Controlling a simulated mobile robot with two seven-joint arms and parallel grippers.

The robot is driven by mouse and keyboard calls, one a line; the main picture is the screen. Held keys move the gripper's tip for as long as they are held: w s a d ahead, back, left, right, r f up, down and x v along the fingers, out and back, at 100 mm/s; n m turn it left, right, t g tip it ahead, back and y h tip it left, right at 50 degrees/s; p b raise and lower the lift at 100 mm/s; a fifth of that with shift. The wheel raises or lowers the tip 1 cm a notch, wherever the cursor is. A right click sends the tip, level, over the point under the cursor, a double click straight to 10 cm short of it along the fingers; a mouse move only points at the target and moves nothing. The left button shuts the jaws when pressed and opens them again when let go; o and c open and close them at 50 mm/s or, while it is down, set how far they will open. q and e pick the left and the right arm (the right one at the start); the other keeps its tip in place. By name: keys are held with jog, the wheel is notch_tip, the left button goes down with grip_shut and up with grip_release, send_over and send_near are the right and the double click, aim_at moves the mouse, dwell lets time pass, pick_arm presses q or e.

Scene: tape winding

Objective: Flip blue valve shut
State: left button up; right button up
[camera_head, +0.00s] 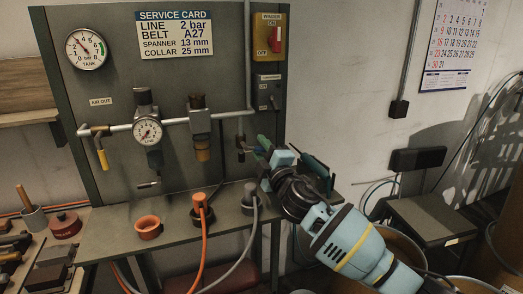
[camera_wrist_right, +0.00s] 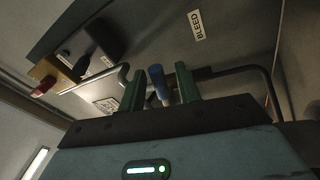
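The blue valve's handle (camera_wrist_right: 157,78) shows in the right wrist view as a short blue grip on a pale stem. It stands between the two green fingers of my right gripper (camera_wrist_right: 158,88), with visible gaps on both sides, so the gripper is open around it. In the head view my right gripper (camera_head: 269,151) is at the right end of the panel's pipe, beside the pipe drop. The fingers and wrist largely hide the blue handle there. Whether a finger touches it cannot be told. My left gripper is out of view.
The panel (camera_head: 221,84) carries a pipe, a line gauge (camera_head: 148,131) and a yellow-handled valve (camera_head: 102,157) at left. A BLEED label (camera_wrist_right: 196,25) shows in the wrist view. The red switch (camera_head: 275,40) is above. Hoses rise from the shelf (camera_head: 175,232) below.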

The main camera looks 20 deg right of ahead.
grip_shut()
jog(key=shift+r+n, duration=0.25)
jog(key=shift+n, duration=0.05)
jog(key=n+p, duration=0.1)
jog(key=r+n+p, duration=0.1)
jog(key=shift+d+r+n+y+p, duration=0.2)
jog(key=shift+n+y+p, duration=0.1)
jog(key=shift+y+p, duration=0.1)
jog(key=shift+a+f+n+g, duration=0.1)
jog(key=shift+n+g, duration=0.2)
jog(key=shift+f, duration=0.15)
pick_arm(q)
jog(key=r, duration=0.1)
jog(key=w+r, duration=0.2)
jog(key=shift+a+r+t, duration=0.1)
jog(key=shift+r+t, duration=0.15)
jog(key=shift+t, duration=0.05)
pick_arm(e)
jog(key=shift+f, duration=0.1)
